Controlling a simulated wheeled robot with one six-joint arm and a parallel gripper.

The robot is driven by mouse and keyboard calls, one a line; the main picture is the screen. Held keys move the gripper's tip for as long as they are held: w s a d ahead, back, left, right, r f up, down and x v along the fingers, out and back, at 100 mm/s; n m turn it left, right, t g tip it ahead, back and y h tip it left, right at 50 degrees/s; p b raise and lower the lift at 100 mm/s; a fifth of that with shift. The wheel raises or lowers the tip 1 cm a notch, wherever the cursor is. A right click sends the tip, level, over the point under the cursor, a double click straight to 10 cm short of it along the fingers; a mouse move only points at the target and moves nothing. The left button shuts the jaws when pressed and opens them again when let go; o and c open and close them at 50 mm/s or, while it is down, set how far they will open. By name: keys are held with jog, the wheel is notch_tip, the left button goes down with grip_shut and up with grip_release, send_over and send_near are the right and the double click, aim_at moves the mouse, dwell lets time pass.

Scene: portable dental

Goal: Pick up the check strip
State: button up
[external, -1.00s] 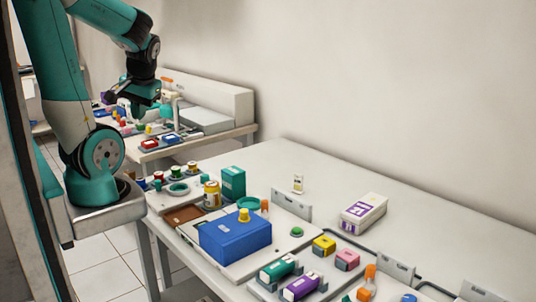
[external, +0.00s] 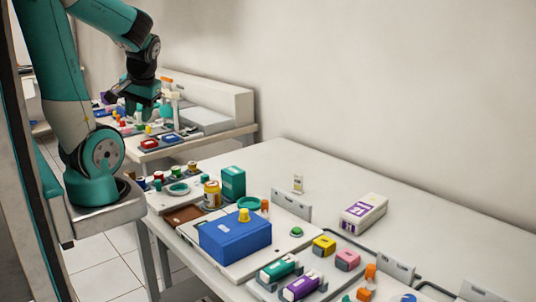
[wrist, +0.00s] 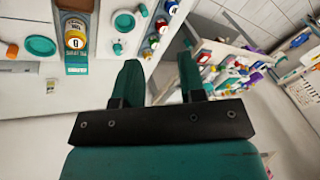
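I cannot make out a check strip for certain in either view. My gripper (external: 140,102) hangs in the upper left of the external view, in front of the far bench and well above the near table. In the wrist view, the two teal fingers of my gripper (wrist: 160,78) stand apart with nothing between them. The small item with a pale label (external: 298,183) stands alone toward the back of the near table; I cannot tell whether it is a strip container.
The near table holds a blue box (external: 235,240), a teal box (external: 232,182), a yellow jar (external: 212,194) and a white-purple carton (external: 363,213). Colored blocks crowd its front. Its back strip (external: 270,155) is mostly clear. A far bench (external: 200,140) carries more items.

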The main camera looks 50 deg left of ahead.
jog(key=n+h+b, duration=0.4)
jog(key=n, duration=0.9)
send_over(298, 190)
notch_tip(298, 190, down, 21)
jog(key=shift+d+f, duration=0.1)
jog(key=shift+f, duration=0.1)
jog(key=shift+w+a+f+p, duration=0.1)
jog(key=shift+f+p, duration=0.1)
jog(key=shift+f, duration=1.4)
jog(key=shift+w+a+f+p, duration=0.1)
jog(key=shift+f+p, duration=0.1)
jog(key=shift+f, duration=1.35)
jog(key=shift+c, duration=0.2)
grip_shut()
